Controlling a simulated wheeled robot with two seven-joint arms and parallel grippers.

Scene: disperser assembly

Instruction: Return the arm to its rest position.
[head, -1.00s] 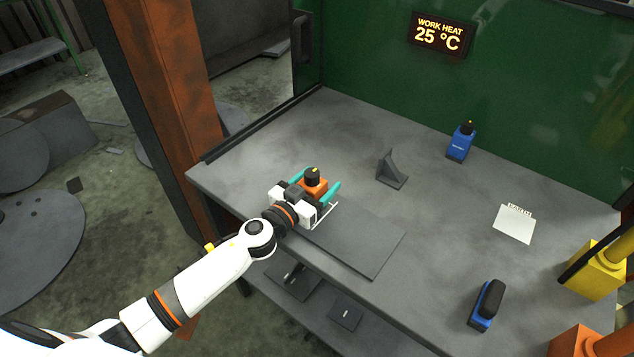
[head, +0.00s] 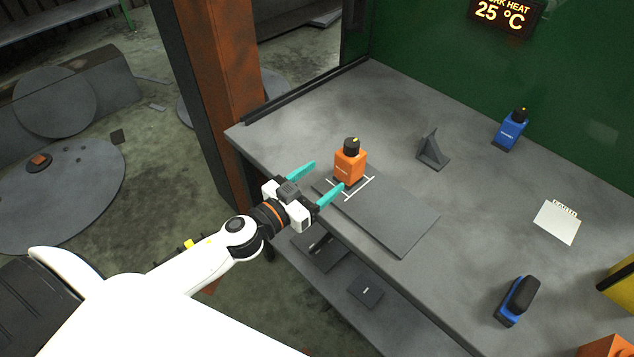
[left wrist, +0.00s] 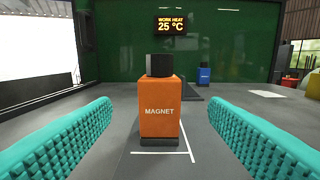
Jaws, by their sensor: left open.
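My left gripper (head: 316,184) is open and empty at the table's near left edge, its teal fingers apart. In the head view it is short of an orange bottle-like block with a black top (head: 350,163). The block stands upright at the white line marks on the dark grey plate (head: 395,218). In the left wrist view the orange block (left wrist: 160,112) reads MAGNET and stands ahead between the two teal fingers, apart from both. My right gripper is not in view.
A grey angled bracket (head: 432,150), a blue block with a black top (head: 510,130), a white card (head: 558,222) and a blue-black item (head: 517,300) stand on the grey table (head: 330,105). A rusty post (head: 222,75) rises beside its left edge.

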